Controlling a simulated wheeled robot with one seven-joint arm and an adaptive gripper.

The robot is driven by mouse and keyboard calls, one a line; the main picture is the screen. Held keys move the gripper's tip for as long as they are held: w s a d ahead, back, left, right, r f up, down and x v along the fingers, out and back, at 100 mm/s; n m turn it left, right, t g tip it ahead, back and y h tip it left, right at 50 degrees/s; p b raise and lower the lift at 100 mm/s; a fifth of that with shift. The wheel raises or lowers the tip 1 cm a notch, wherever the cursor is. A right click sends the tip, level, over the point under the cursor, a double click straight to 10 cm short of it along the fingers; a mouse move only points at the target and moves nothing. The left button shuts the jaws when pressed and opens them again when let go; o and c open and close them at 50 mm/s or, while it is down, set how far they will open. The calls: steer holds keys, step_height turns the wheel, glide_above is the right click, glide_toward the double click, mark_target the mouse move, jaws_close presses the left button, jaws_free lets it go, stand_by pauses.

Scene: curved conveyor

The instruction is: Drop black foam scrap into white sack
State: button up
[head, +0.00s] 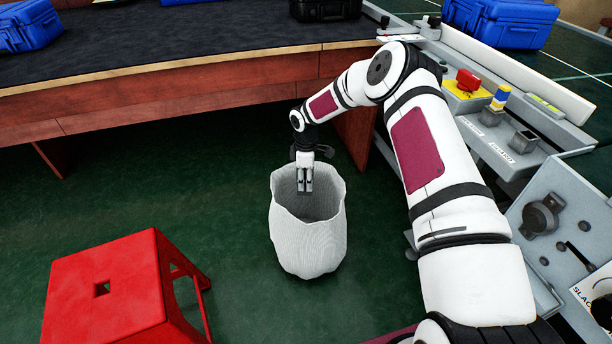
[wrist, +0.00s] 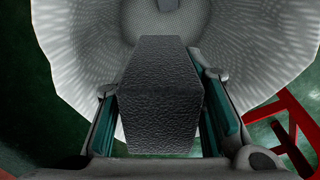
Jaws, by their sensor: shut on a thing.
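My gripper (head: 305,186) points down at the mouth of the white sack (head: 308,248), which stands open and upright on the green floor. In the wrist view, my gripper (wrist: 163,112) is shut on the black foam scrap (wrist: 160,95), a dark textured block held between the two fingers. The block is above the sack's opening, and the sack's pale inner wall (wrist: 75,40) surrounds much of it. A small grey shape (wrist: 157,5) shows deep inside the sack; I cannot tell what it is. In the head view the scrap is hidden or too small to make out.
A red stool (head: 105,290) stands left of the sack. A grey control panel (head: 500,140) is at the right.

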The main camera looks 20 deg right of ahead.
steer(key=shift+f, duration=0.55)
steer(key=o, duration=0.8)
steer(key=shift+r, duration=0.1)
step_height(320, 180, up, 12)
steer(key=shift+f, duration=0.1)
